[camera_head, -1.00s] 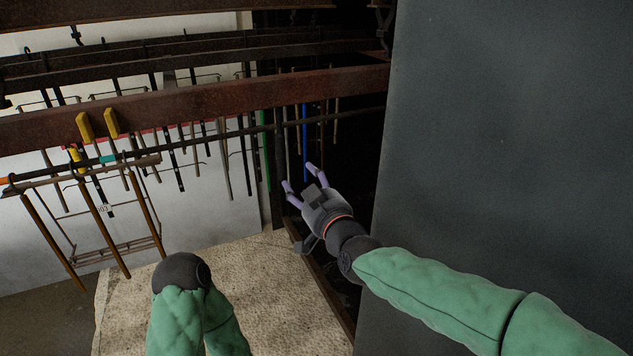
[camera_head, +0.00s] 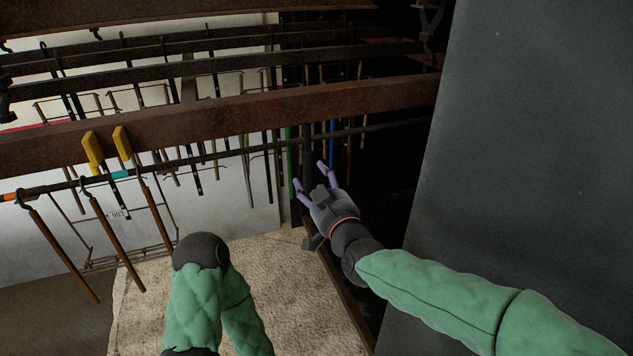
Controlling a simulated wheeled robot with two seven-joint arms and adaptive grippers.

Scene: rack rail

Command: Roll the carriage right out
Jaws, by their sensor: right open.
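The carriage (camera_head: 158,222) is a hanging frame at the left, with several brown bars and thin wire crosspieces.
A rusty beam (camera_head: 260,111) with two yellow blocks (camera_head: 92,150) crosses above the rail. Several dark rails with hanging rods are behind. A large grey panel (camera_head: 530,150) stands at the right. A speckled pale surface (camera_head: 290,290) lies below.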

